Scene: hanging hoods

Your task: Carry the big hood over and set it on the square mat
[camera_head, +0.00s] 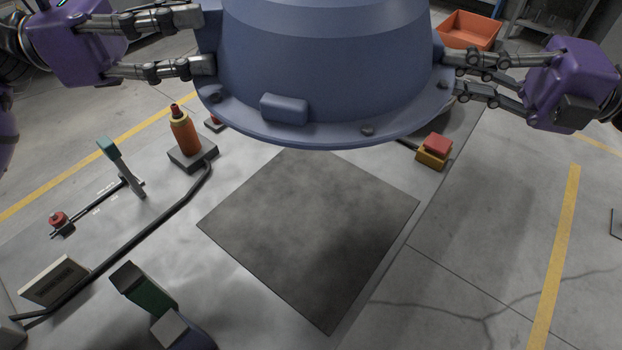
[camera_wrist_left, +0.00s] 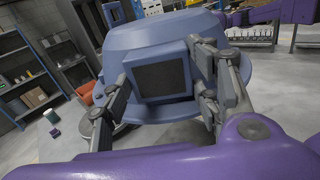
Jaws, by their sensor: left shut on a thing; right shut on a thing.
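The big hood (camera_head: 325,60) is a blue-grey, bell-shaped shell with a wide flange. It hangs between my two grippers at the top of the head view, and its top is cut off. My left gripper (camera_head: 210,45) is shut on the hood's left side; in the left wrist view its fingers (camera_wrist_left: 160,85) sit either side of a square block on the hood (camera_wrist_left: 125,40). My right gripper (camera_head: 448,72) is shut on the hood's right side. The square mat (camera_head: 310,230) is dark grey and lies bare on the surface below; the hood's rim overlaps its far corner in the picture.
An orange bottle-shaped post (camera_head: 184,132) and a green-topped lever (camera_head: 122,165) stand left of the mat. A red and yellow block (camera_head: 434,150) sits to its right. Dark and green blocks (camera_head: 148,290) stand at the front left. An orange bin (camera_head: 468,30) is at the back right.

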